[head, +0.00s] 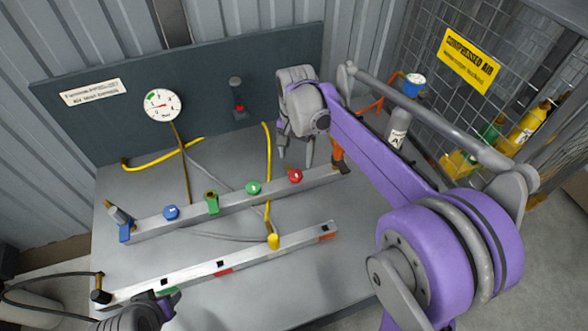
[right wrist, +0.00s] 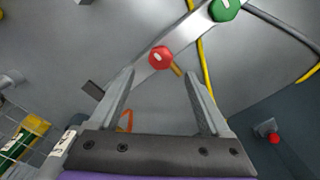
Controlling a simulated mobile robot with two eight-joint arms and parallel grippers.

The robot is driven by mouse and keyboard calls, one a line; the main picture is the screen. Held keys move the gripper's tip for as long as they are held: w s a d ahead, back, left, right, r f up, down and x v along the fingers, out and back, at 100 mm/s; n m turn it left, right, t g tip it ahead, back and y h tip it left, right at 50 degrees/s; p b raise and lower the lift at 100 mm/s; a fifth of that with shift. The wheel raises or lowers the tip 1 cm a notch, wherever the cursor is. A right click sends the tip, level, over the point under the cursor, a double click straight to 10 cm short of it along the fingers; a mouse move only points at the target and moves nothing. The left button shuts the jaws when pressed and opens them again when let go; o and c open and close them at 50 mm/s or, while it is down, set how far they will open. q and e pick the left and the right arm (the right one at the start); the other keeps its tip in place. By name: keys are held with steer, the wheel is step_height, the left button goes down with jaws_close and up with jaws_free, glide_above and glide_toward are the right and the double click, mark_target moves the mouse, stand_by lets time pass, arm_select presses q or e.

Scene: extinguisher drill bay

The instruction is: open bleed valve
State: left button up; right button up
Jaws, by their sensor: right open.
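A rail (head: 232,204) on the bench carries a blue knob (head: 171,212), a green lever valve (head: 212,202), a green knob (head: 253,188) and a red knob (head: 295,176). I cannot read which is the bleed valve. My right gripper (head: 296,160) is open and empty, above and behind the red knob. In the right wrist view the red knob (right wrist: 160,57) shows just beyond the gap between the open fingertips (right wrist: 159,78), with the green knob (right wrist: 225,8) farther off. My left gripper (head: 150,308) is partly visible at the bottom left; its fingers are unclear.
A gauge (head: 162,105) and a red-button device (head: 238,100) are on the back panel. Yellow hoses (head: 268,160) cross the bench. A front rail (head: 222,264) lies nearer me. An orange-handled part (head: 338,152) is near the right gripper. A mesh cage (head: 470,95) stands right.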

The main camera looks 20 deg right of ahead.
mark_target(295, 173)
step_height(295, 173, down, 7)
steer(key=shift+w+f, duration=0.1)
steer(key=shift+f, duration=0.05)
jaws_close()
stand_by(0.5)
